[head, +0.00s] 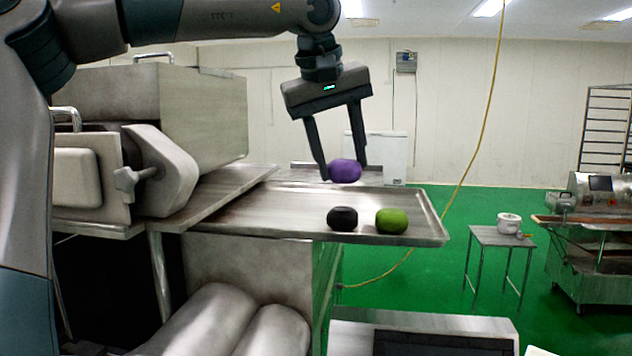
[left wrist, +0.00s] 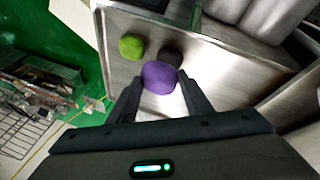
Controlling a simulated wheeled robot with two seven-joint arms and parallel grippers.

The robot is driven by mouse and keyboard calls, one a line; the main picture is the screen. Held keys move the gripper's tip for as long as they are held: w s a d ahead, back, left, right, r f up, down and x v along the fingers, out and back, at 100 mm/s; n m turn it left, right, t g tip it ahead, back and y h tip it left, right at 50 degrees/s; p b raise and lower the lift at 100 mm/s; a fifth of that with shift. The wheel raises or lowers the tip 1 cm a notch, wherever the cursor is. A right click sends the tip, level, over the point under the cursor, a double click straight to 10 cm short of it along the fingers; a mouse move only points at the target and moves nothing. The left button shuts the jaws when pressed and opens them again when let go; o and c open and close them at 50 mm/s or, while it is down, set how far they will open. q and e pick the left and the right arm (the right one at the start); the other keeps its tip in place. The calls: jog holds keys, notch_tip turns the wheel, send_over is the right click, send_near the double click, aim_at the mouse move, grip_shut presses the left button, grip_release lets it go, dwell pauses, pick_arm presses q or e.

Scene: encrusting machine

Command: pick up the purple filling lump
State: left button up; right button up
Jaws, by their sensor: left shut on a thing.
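The purple filling lump (head: 345,171) is a round, soft-looking ball. My left gripper (head: 343,173) comes down from above and is shut on it, with one finger on each side. The lump is held above the steel tray (head: 290,200), towards its far side. In the left wrist view the purple lump (left wrist: 159,77) sits between the two fingertips (left wrist: 160,84). My right gripper does not show in either view.
A black lump (head: 342,218) and a green lump (head: 392,221) rest on the tray near its front edge. The steel machine (head: 200,110) stands to the left. A small table (head: 500,237) with a white pot is farther right.

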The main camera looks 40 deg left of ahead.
pick_arm(q)
jog(key=shift+w+d+r, duration=0.2)
jog(key=shift+d+r, duration=0.45)
jog(key=shift+d, duration=0.25)
